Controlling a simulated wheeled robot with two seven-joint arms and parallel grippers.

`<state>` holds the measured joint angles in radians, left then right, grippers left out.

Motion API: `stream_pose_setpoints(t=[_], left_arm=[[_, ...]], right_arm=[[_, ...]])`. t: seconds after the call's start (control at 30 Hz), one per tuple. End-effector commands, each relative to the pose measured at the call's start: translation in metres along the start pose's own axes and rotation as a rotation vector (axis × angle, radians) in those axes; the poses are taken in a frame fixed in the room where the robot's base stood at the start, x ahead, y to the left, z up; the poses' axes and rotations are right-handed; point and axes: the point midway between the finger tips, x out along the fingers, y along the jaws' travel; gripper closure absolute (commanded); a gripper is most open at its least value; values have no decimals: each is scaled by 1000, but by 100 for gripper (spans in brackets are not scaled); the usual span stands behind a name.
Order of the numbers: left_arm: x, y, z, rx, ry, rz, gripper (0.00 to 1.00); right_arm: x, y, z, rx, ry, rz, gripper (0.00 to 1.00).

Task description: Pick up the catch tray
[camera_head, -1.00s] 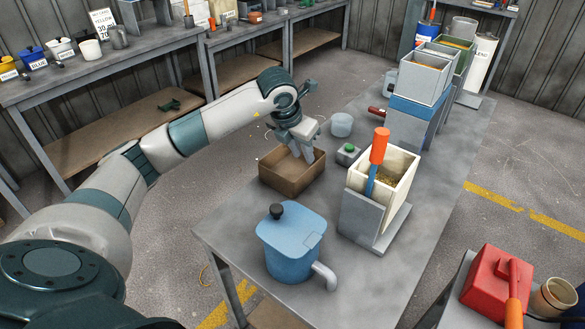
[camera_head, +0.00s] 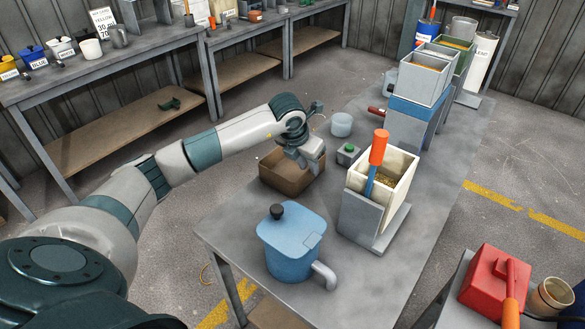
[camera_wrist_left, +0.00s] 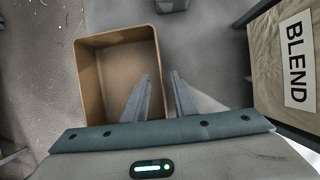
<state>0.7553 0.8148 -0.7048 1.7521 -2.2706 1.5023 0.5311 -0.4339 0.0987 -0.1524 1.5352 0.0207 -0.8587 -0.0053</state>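The catch tray looks like the open brown box (camera_head: 283,179) on the grey table, near its left edge. In the left wrist view the brown box (camera_wrist_left: 90,85) shows empty, with its bare floor visible. My left gripper (camera_head: 309,168) points down at the box's right side; the wrist view shows it (camera_wrist_left: 160,74) open. One finger is over the inside of the box and the other outside, with the right wall between them. I cannot tell whether either finger touches the wall. My right gripper is not in view.
A blue lidded can (camera_head: 291,245) stands in front of the box. A cream bin (camera_head: 400,170) with an orange-handled tool is to the right, labelled BLEND in the wrist view. A small green-button box (camera_head: 348,154) and a translucent tub (camera_head: 342,124) stand behind.

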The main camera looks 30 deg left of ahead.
Motion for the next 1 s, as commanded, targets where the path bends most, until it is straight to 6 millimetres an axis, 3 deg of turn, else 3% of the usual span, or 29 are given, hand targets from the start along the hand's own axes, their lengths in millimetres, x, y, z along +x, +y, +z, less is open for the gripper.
stream_pose_setpoints(t=[0.03,0.3,0.77,0.8,0.9,1.0], left_arm=[[6,-2,-1,0,5,-2,75],[33,-3,0,-1,1,-1,75],[34,-3,0,0,1,0,75],[34,-3,0,0,1,0,77],[34,-3,0,0,1,-1,100],[34,-3,0,0,0,0,100]], right_arm=[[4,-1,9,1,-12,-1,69],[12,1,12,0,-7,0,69],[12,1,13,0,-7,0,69],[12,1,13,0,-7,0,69],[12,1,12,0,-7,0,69],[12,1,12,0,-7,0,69]])
